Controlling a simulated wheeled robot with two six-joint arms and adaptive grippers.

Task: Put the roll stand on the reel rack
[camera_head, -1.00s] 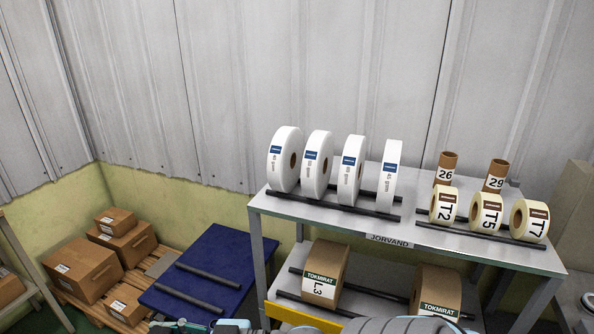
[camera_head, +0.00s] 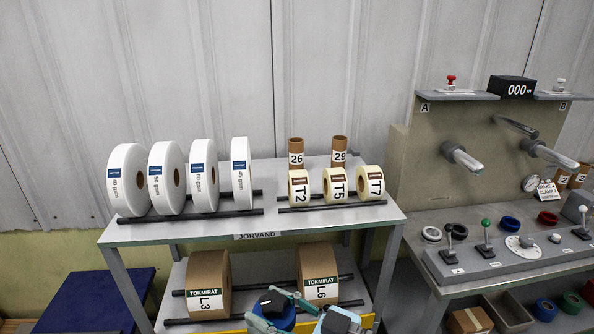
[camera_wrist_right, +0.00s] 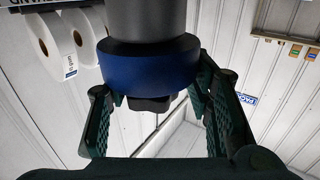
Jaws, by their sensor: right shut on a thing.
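The rack, a grey metal table (camera_head: 150,232) marked JORVAND, bears white reels and small labelled rolls on top and brown rolls below. I take it as the reel rack. My right gripper (camera_head: 288,303) is at the bottom of the head view, in front of the lower shelf. It is shut on a blue round piece with a dark part, which I take as the roll stand (camera_head: 272,318). In the right wrist view the stand's blue disc (camera_wrist_right: 150,65) and dark grey cylinder sit between the fingers (camera_wrist_right: 155,95). My left gripper is out of view.
White reels (camera_head: 127,180) stand on the left of the rack top on dark bars. Small rolls (camera_head: 335,186) stand in front of two brown tubes. A machine with levers (camera_head: 486,248) stands at the right. A blue platform (camera_head: 88,300) lies low at left.

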